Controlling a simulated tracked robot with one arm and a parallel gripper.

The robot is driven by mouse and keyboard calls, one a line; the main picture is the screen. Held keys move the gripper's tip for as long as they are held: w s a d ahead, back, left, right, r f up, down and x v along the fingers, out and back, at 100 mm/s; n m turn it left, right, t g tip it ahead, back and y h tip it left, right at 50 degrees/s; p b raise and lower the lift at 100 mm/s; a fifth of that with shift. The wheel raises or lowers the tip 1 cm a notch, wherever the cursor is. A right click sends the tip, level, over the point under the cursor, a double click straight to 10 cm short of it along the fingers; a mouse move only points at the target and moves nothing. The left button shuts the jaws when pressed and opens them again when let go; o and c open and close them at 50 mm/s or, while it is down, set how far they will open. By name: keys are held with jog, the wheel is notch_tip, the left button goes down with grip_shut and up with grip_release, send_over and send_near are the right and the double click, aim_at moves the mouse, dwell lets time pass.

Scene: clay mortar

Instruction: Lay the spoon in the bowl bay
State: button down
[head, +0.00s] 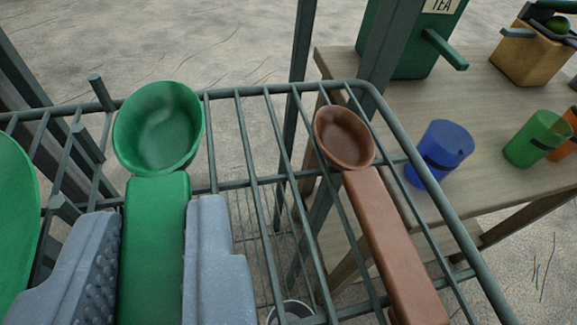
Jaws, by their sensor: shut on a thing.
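A green spoon with a deep round bowl (160,125) and a thick flat handle is in my gripper (155,235). The two grey fingers are shut on its handle, one on each side. The spoon points away from me over the left part of a grey-green wire rack (264,180). I cannot tell whether it touches the bars. A brown spoon (385,240) lies along the rack's right side, apart from my gripper. A large green round thing (14,225) is cut off at the left edge; I cannot tell if it is a plate or bowl.
Upright pegs (100,92) stand on the rack's left side. A wooden table (480,110) behind right holds a blue cup (438,152), a green cup (537,138), a green tea box (415,45) and a tan container (530,55). The rack between the spoons is bare.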

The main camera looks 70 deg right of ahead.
jog(key=shift+s+d+f, duration=0.1)
jog(key=shift+d+f, duration=0.1)
jog(key=shift+d, duration=0.8)
jog(key=shift+f+b, duration=0.65)
jog(key=shift+f, duration=0.95)
jog(key=shift+f, duration=0.15)
jog(key=c, duration=1.3)
grip_release()
jog(key=shift+a+r, duration=0.15)
jog(key=shift+r, duration=0.05)
jog(key=p+v, duration=0.1)
jog(key=v, duration=0.9)
jog(key=shift+a+r+p, duration=0.1)
jog(key=shift+r+p, duration=0.05)
jog(key=shift+p, duration=0.2)
jog(key=shift+s+a+r, duration=0.15)
jog(key=shift+s+a, duration=0.35)
jog(key=shift+s, duration=0.1)
